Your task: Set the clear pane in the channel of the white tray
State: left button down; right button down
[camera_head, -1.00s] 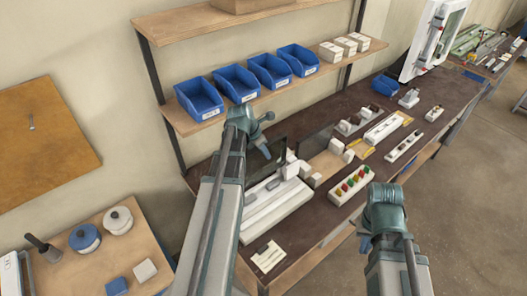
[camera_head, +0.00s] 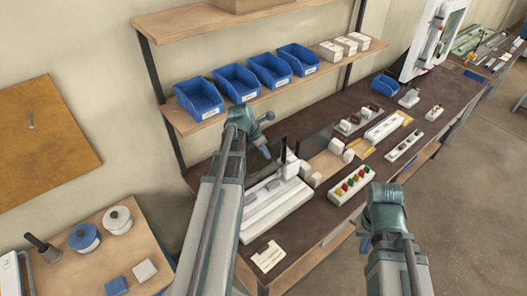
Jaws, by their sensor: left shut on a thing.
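A long white tray (camera_head: 275,210) with grooves along its top lies at the near left end of the dark bench. My left gripper (camera_head: 266,151) is above the bench, behind the tray's far end. It is partly hidden by its own wrist and looks shut on a dark, see-through sheet (camera_head: 259,167), which I take to be the clear pane. The pane stands steeply beside the tray, and its lower edge is hidden. I cannot tell whether it touches the tray. My right arm's wrist shows at lower right, but its fingers are hidden.
White blocks (camera_head: 291,167) stand at the tray's far end. Another dark see-through panel (camera_head: 318,140) stands beyond them. A white block with coloured knobs (camera_head: 351,184) lies to the right. Blue bins (camera_head: 237,83) sit on the shelf above. A white card (camera_head: 267,256) lies near the bench's front corner.

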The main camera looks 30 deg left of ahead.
aim_at(264, 168)
pick_arm(q)
jog(key=shift+f+b, duration=4.65)
jog(key=shift+f, duration=0.05)
jog(key=c, duration=0.6)
grip_release()
jog(key=shift+o, duration=0.2)
jog(key=shift+r, duration=0.1)
notch_tip(264, 168, up, 8)
jog(key=p, duration=0.8)
